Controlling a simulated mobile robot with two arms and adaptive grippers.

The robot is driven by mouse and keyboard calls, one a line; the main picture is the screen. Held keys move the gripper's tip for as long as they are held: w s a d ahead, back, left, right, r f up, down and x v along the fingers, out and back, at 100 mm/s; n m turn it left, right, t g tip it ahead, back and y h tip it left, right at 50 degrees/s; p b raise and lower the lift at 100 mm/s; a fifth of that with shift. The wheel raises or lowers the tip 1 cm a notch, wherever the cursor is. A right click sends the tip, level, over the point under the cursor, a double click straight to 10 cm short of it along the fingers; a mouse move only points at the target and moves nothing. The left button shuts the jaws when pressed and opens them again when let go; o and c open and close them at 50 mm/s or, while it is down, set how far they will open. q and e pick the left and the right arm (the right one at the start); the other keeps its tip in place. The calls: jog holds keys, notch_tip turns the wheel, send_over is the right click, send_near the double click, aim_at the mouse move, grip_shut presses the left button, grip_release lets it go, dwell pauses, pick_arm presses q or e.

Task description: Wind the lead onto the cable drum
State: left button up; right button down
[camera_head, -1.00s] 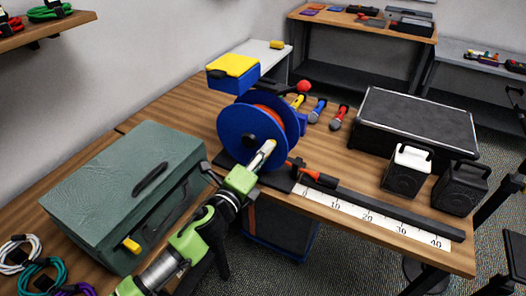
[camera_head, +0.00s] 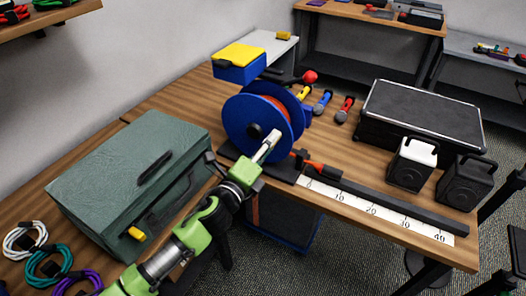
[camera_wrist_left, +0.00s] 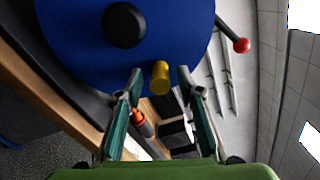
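The blue cable drum (camera_head: 243,112) stands upright on the wooden table, with orange lead (camera_head: 284,106) wound between its flanges. An orange-red lead end with black parts (camera_head: 316,168) lies at the drum's right; an orange piece also shows in the left wrist view (camera_wrist_left: 144,125). My left gripper (camera_head: 271,137) is in front of the drum's near face. In the left wrist view its fingers (camera_wrist_left: 160,84) are apart. A yellow cylindrical knob (camera_wrist_left: 160,77) on the drum face appears between the fingertips, with gaps on both sides. My right gripper is not in view.
A ruler (camera_head: 375,211) with a dark rail runs right of the drum along the table's front. A green case (camera_head: 120,165) stands left. A red-knobbed lever (camera_head: 310,77), several microphones and a yellow-topped blue box (camera_head: 240,62) are behind. A black case (camera_head: 425,115) and two speakers stand right.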

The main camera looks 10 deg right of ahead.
pick_arm(q)
jog(key=v, duration=1.2)
jog(key=shift+w+d+f, duration=0.1)
jog(key=w+d+n+p, duration=0.1)
jog(key=w+d+n, duration=0.1)
jog(key=n, duration=0.5)
jog(key=w+d+n+p, duration=0.1)
jog(key=w+d+n, duration=0.2)
jog(key=w+n, duration=0.2)
jog(key=w+d+n+p, duration=0.1)
jog(key=w+d+n, duration=0.1)
jog(key=n, duration=0.8)
jog(key=shift+w+d+n, duration=0.3)
jog(key=shift+w, duration=0.35)
